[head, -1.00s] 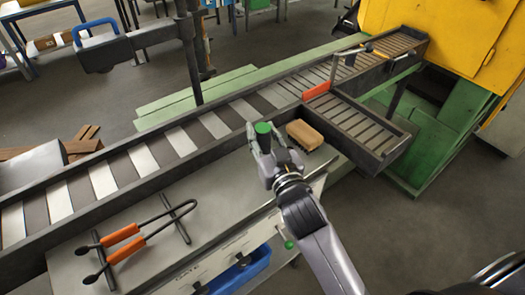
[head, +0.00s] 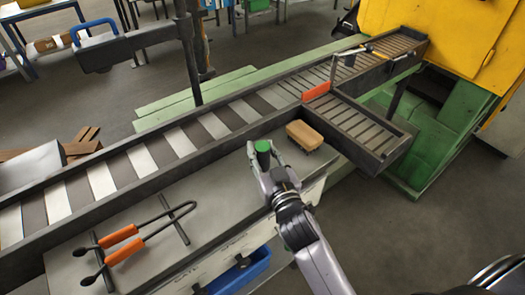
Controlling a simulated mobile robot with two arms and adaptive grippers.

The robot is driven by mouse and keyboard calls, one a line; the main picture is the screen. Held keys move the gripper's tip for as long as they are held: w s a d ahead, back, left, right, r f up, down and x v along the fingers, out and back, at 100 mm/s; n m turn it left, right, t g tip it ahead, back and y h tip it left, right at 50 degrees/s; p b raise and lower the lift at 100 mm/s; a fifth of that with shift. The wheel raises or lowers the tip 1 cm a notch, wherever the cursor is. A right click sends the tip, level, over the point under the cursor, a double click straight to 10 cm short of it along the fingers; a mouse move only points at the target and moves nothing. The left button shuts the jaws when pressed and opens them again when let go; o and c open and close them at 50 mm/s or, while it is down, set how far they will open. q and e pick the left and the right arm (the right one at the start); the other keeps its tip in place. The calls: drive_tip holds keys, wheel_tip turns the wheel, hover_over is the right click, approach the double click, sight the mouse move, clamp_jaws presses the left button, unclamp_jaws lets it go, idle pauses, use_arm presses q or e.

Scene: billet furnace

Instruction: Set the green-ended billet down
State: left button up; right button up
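The green-ended billet (head: 263,147) shows its green end up, between the fingers of my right gripper (head: 262,158). The fingers are around it and appear shut on it. The gripper is over the grey bench top (head: 225,190), in front of the roller conveyor (head: 180,141). The billet's lower part is hidden by the gripper, so I cannot tell whether it touches the bench. My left gripper is not in view.
A brown block (head: 304,135) lies just right of the billet. Orange-handled tongs (head: 130,243) rest on the bench at the left. A side tray with slats (head: 365,128) and an orange-red stop (head: 316,92) are at the right. A blue bin (head: 243,272) is below.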

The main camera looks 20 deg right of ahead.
drive_tip(key=o, duration=0.4)
drive_tip(key=shift+o, duration=0.2)
drive_tip(key=shift+r, duration=0.1)
